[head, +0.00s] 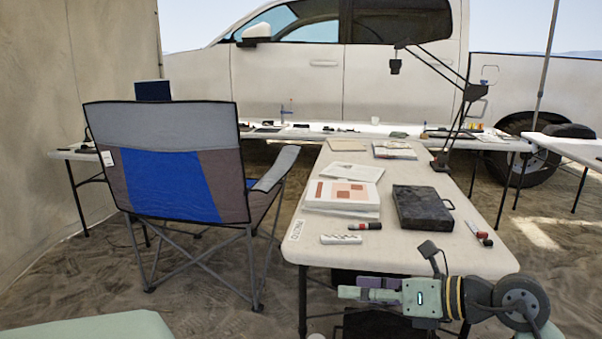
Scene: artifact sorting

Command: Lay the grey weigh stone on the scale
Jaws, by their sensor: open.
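My gripper (352,292) is at the lower right, in front of the near edge of the white table (440,255), pointing left. It is open, with nothing seen between its fingers. I cannot pick out the grey weigh stone or the scale for certain. A small grey object (398,135) lies on the far table in front of the truck, too small to identify. A dark flat case (422,207) with a handle lies on the near table.
Papers (343,195), a white block (341,239), markers (365,226) and a desk lamp (440,163) occupy the near table. A blue and grey folding chair (170,185) stands to its left. The long back table (330,133) holds several small items. A truck (300,75) stands behind.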

